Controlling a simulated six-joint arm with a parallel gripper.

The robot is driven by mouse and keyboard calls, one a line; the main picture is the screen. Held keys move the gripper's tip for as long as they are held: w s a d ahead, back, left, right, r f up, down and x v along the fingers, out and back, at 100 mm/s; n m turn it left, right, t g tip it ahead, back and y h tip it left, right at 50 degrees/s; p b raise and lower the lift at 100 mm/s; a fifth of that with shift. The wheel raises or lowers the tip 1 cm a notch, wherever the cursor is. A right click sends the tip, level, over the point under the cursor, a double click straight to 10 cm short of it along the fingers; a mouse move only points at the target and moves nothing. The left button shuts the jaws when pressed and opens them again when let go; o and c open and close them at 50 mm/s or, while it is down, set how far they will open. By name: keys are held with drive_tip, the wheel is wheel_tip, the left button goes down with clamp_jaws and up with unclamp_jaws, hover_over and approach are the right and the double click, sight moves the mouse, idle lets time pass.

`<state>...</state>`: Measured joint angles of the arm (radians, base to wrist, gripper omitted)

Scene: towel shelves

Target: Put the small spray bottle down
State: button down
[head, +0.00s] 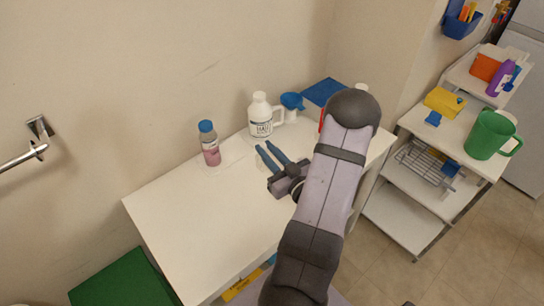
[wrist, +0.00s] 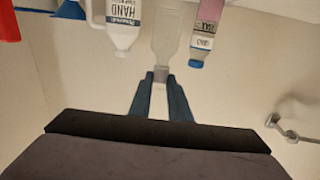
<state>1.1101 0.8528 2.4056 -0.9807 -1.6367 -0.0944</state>
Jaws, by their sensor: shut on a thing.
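The small spray bottle (wrist: 168,38) is pale and see-through with a grey neck, and shows at the top middle of the wrist view. My gripper (wrist: 160,77) is shut on its neck, one blue finger on each side. In the head view my gripper (head: 263,147) is low over the white shelf top (head: 185,200), fingers pointing to the back wall. There the bottle barely stands out against the white. I cannot tell whether its base touches the top.
A pink bottle with a blue cap (head: 209,148) stands to the left and a white hand-soap jug (head: 261,118) behind. A blue funnel-like item (head: 291,101) and blue cloth (head: 322,91) are farther right. The front left of the top is clear.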

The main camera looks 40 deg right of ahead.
drive_tip(key=s+a+r+p, duration=0.2)
drive_tip(key=s+a+r, duration=0.1)
drive_tip(key=s, duration=0.2)
wheel_tip(320, 180, down, 6)
drive_tip(key=b, duration=0.1)
idle(0.4)
drive_tip(key=shift+d+f, duration=0.1)
drive_tip(key=shift+f, duration=1.8)
drive_tip(key=shift+f, duration=0.1)
drive_tip(key=c, duration=1.7)
unclamp_jaws()
drive_tip(key=shift+o, duration=0.2)
